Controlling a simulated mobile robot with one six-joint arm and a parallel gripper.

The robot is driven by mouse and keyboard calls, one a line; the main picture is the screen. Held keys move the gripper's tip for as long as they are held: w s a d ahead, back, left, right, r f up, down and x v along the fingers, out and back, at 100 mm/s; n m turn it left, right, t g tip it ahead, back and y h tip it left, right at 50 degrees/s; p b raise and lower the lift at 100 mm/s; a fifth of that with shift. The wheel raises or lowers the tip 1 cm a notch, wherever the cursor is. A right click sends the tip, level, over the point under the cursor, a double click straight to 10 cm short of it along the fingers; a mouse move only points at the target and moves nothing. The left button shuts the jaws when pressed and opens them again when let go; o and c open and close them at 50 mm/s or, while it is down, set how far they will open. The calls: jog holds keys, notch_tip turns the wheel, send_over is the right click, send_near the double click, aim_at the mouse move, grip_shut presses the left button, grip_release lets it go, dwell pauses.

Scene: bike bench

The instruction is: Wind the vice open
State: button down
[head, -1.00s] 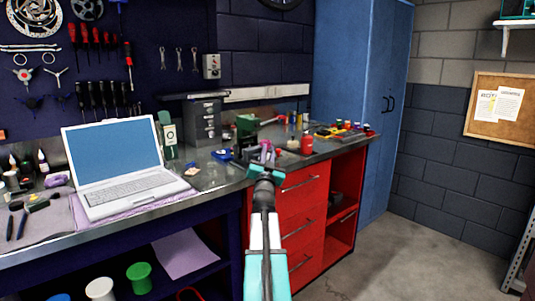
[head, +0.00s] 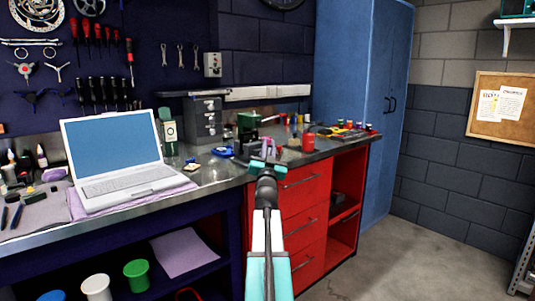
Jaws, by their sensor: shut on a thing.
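My gripper (head: 266,163), with teal fingers, is just in front of and below the vice at the bench edge. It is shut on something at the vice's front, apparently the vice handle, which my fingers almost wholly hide. The jaw gap is too small and hidden to make out.
A laptop (head: 113,152) lies open to the left on a purple cloth. A red can (head: 308,142) and several small coloured items are to the right. Red drawers (head: 306,203) are below the bench.

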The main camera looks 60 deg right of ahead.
aim_at(268, 151)
jog(key=shift+w+a+n+t+b, duration=0.15)
jog(key=shift+n+t+b, duration=0.4)
jog(key=shift+b, duration=1.25)
jog(key=shift+r, duration=0.2)
jog(key=c, duration=1.8)
grip_release()
jog(key=shift+o, duration=0.2)
jog(key=shift+a+f, duration=0.1)
jog(key=shift+v, duration=2.15)
jog(key=p+v, duration=0.1)
jog(key=v, duration=0.8)
jog(key=shift+a+p, duration=0.15)
jog(key=shift+p, duration=0.15)
jog(key=shift+f, duration=0.1)
